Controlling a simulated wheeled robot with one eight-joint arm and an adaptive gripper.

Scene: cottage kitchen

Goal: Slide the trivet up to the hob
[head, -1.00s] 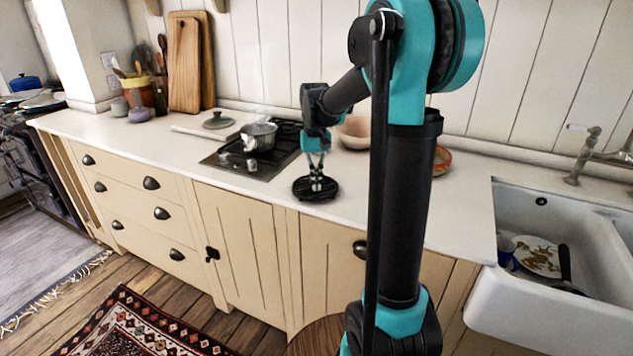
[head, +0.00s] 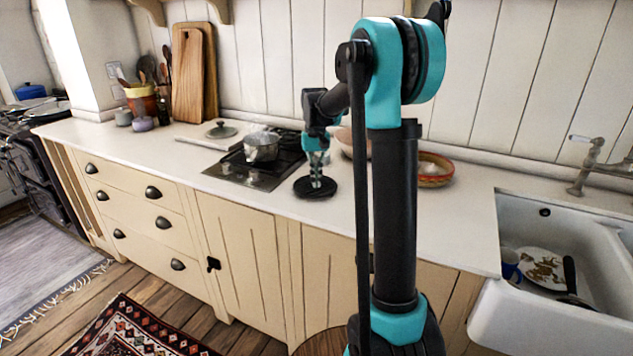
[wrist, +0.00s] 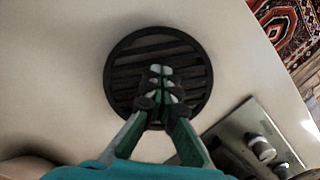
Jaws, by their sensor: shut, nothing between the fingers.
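The trivet (head: 302,191) is a round black slatted disc lying flat on the pale worktop, just right of the hob (head: 226,172). A narrow strip of worktop appears to lie between them. In the wrist view the trivet (wrist: 126,76) is at the centre, with part of the hob (wrist: 236,119) at lower right. My gripper (head: 317,184) points down over the trivet with its fingers shut and empty. In the wrist view the fingertips (wrist: 161,72) overlap the trivet's middle; I cannot tell whether they touch it.
A steel saucepan (head: 261,147) stands on the hob. A lid (head: 221,130) lies behind the hob. Bowls, one of them patterned (head: 436,171), stand along the back right. The sink (head: 530,225) holds dishes. The worktop in front of the patterned bowl is clear.

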